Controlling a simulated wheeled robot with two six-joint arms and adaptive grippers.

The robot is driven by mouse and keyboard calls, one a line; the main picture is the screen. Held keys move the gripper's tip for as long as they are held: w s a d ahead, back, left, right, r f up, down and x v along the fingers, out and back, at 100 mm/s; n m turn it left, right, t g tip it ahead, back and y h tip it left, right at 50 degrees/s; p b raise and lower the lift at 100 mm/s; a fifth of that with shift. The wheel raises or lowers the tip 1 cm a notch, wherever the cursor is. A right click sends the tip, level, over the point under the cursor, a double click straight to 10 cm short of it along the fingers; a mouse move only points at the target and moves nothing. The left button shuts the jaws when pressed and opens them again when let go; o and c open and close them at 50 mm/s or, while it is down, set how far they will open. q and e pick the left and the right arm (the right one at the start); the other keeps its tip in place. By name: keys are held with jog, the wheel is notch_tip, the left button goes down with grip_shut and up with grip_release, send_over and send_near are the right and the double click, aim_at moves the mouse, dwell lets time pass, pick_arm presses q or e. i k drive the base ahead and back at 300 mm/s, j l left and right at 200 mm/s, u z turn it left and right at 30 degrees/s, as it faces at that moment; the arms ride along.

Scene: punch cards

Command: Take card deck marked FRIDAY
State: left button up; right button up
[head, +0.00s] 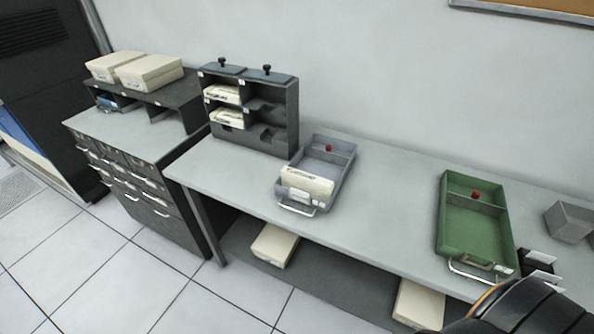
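Cream card decks show in several places, and their labels are too small to read, so I cannot tell which is marked FRIDAY. An upper deck (222,94) and a lower deck (227,118) lie in the left column of a dark pigeonhole rack (290,125) on the bench. Another cream deck (307,181) with a white label sits in the front part of a grey tray (344,149). Neither of my grippers is in view. A dark rounded part, probably of my own body, fills the lower right corner.
The grey bench (395,190) is clear between the grey tray and a green tray (468,214) holding a small red item. A grey open box (568,221) stands at right. Cream boxes (150,71) sit on a left cabinet's shelf; others lie below the bench.

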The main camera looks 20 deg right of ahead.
aim_at(225, 116)
jog(key=i+j, duration=0.8)
jog(key=j, duration=0.2)
jog(key=i+j, duration=0.4)
jog(key=j, duration=0.15)
